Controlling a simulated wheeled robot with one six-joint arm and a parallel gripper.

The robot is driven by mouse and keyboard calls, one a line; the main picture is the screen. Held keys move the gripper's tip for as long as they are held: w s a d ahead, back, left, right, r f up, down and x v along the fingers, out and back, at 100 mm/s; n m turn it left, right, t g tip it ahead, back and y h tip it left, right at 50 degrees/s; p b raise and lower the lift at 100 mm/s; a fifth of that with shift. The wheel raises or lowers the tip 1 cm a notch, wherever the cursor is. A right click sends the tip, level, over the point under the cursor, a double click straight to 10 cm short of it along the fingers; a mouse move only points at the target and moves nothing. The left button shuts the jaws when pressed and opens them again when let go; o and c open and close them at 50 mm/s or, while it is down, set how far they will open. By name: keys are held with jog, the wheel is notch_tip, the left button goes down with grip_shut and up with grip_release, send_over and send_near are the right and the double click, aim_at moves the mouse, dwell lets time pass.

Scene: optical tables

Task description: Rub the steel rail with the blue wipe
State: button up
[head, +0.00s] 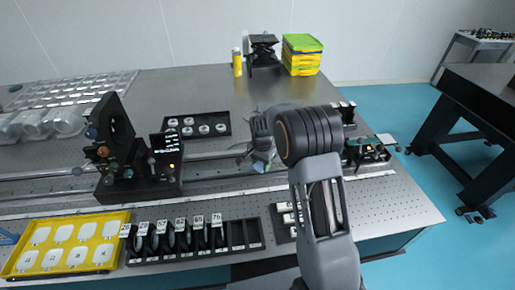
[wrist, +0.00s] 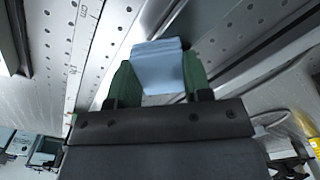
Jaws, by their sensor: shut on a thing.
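The blue wipe (wrist: 160,68) is a folded light-blue pad between the green fingertips of my gripper (wrist: 158,80) in the wrist view. My gripper is shut on it. In the head view my gripper (head: 262,148) is over the middle of the optical table, partly hidden behind my arm. The steel rail (head: 212,157) runs left to right across the table, under and beside my gripper. Long metal edges of the rail (wrist: 232,52) also run diagonally past the wipe in the wrist view. I cannot tell whether the wipe touches the rail.
A black optical mount (head: 145,178) stands across the rail at left, and another device (head: 367,150) at right. A black tray of round parts (head: 197,136) lies behind. A yellow tray (head: 122,240) and a black slotted rack (head: 243,247) lie in front.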

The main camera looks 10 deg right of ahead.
aim_at(259, 164)
jog(key=shift+a+f, duration=0.1)
jog(key=shift+a, duration=0.35)
jog(key=shift+a+r+p, duration=0.1)
jog(key=shift+r+p, duration=0.25)
notch_tip(259, 164, up, 2)
jog(key=shift+w+r+p, duration=0.1)
jog(key=shift+p, duration=0.2)
jog(key=shift+r, duration=0.25)
jog(key=shift+r+p, duration=1.9)
jog(key=shift+r, duration=0.6)
